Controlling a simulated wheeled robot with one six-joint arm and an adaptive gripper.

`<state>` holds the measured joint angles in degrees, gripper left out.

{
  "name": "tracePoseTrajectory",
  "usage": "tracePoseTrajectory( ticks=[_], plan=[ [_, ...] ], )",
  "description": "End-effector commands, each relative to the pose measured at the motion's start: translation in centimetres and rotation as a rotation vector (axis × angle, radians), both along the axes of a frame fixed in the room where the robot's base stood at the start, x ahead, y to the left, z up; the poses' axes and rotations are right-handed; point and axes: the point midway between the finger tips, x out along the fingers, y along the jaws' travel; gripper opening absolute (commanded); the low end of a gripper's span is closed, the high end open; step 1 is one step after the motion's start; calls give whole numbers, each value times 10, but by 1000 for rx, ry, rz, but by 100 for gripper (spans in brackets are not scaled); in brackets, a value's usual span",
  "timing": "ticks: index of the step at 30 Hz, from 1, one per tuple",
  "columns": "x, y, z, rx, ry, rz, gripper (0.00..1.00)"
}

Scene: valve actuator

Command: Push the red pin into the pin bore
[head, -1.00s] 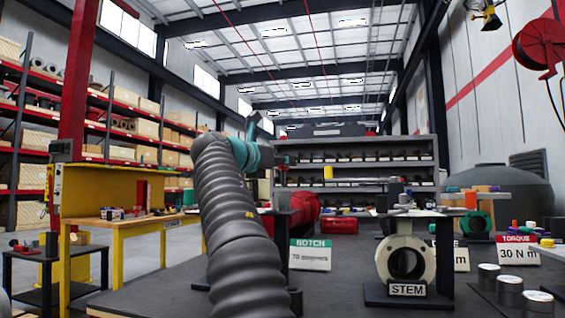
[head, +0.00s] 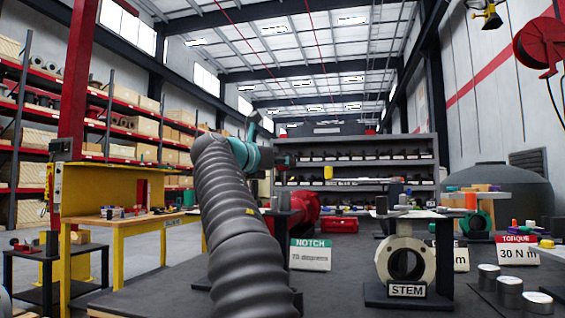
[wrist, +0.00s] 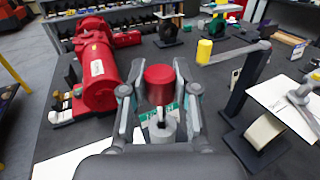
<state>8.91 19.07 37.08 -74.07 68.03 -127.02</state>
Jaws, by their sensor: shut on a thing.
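The red pin (wrist: 160,75) shows in the wrist view as a round red head between the fingers of my gripper (wrist: 158,92). The fingers are shut on it from both sides. Below the red head, a narrow shank appears to point down toward a grey cylindrical part (wrist: 163,130). The pin bore itself is not clear, and I cannot tell whether the shank tip is inside that part or above it. In the head view my arm covers the work spot, and the pin cannot be made out.
A red actuator body (wrist: 98,65) lies left of my gripper. A yellow knob (wrist: 204,51) on a grey lever stands to the right, close by. The STEM stand (head: 405,262) and NOTCH sign (head: 310,255) are on the dark bench. Small parts lie beside the red body.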

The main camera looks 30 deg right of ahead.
Motion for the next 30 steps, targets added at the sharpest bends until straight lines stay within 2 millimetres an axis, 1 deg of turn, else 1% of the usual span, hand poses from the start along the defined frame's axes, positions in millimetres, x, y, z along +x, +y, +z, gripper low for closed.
tracePoseTrajectory(
  ticks=[2,14,30],
  plan=[
    [-1,0,2,0,0,0,0],
    [0,0,0,0,-1,0,0],
    [0,0,-11,-1,0,0,0]
  ],
)
